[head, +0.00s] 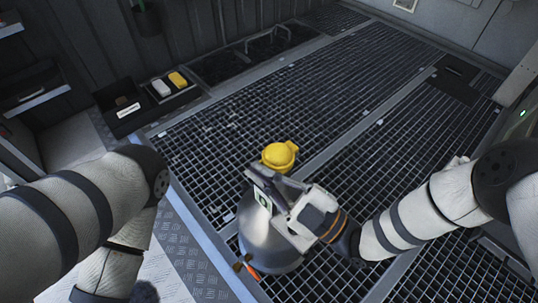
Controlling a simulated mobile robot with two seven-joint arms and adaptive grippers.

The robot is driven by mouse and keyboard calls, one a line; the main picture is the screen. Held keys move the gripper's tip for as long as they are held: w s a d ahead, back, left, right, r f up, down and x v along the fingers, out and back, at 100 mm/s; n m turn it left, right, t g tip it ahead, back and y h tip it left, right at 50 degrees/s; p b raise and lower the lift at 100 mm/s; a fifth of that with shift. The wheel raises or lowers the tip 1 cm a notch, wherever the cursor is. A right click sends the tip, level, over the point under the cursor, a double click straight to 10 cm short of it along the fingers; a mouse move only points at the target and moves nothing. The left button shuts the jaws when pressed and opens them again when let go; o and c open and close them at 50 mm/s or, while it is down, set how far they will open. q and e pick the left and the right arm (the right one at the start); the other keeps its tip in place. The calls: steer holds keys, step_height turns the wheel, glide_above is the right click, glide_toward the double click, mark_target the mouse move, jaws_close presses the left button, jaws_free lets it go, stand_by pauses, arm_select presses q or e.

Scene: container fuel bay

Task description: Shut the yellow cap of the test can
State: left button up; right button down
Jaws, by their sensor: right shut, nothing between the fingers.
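The test can (268,248) is a silver, rounded metal can standing on the grating at the lower middle of the head view. Its yellow cap (279,156) shows just beyond my right gripper. My right gripper (259,176) reaches in from the right over the top of the can, with its fingertips close to the near left side of the cap. It is shut and empty. It hides the can's neck and the cap's lower edge, so I cannot tell whether it touches the cap or whether the cap is fully seated. My left gripper is out of view.
A black tray (147,112) at the upper left holds a white block (161,88) and a yellow block (178,80). An orange-tipped item (252,272) is at the can's lower left. The grating (330,85) behind the can is largely clear.

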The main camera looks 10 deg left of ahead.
steer(key=shift+s+a+f+n+g+h, duration=0.2)
steer(key=shift+f+n+g, duration=0.25)
steer(key=shift+f+n, duration=0.5)
steer(key=shift+s+a+f+n+g+h, duration=0.15)
steer(key=shift+f+n+g, duration=0.3)
steer(key=shift+f+n, duration=0.45)
steer(key=shift+d+r, duration=0.1)
steer(key=shift+r, duration=0.05)
